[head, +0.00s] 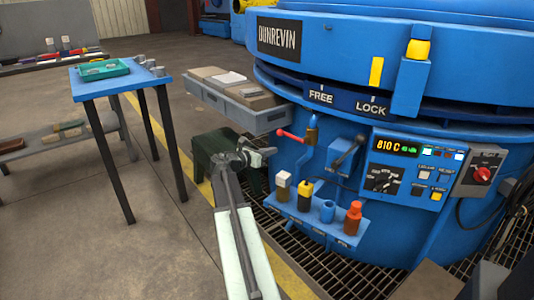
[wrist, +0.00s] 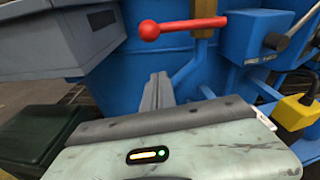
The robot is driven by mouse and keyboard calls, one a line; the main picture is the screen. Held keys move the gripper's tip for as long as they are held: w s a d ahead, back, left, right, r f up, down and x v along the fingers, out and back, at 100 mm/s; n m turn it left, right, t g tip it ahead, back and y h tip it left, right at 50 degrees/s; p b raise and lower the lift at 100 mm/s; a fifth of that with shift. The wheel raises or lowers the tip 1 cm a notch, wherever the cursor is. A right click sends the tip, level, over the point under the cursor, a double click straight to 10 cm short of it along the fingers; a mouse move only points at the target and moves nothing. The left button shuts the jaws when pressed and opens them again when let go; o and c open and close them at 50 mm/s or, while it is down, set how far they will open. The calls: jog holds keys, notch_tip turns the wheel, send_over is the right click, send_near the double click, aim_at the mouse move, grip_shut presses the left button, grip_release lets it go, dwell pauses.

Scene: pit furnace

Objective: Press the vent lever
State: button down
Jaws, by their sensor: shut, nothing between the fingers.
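A dark lever with a round knob (head: 359,140) sticks up at a slant from a blue box on the furnace's front. I cannot tell for certain which is the vent lever. My gripper (head: 262,153) is shut and empty, left of both levers and apart from them. Its fingers (wrist: 158,90) point toward the furnace.
A blue shelf (head: 318,222) with several coloured plugs juts out below the levers. A grey tray (head: 240,112) hangs to the left, above a dark green box (head: 215,150). A control panel (head: 405,165) is to the right. A blue table (head: 120,75) stands farther left.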

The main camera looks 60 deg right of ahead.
jog(key=d+r+p, duration=0.3)
jog(key=d, duration=0.1)
jog(key=shift+s+d, duration=0.1)
jog(key=shift+s, duration=0.15)
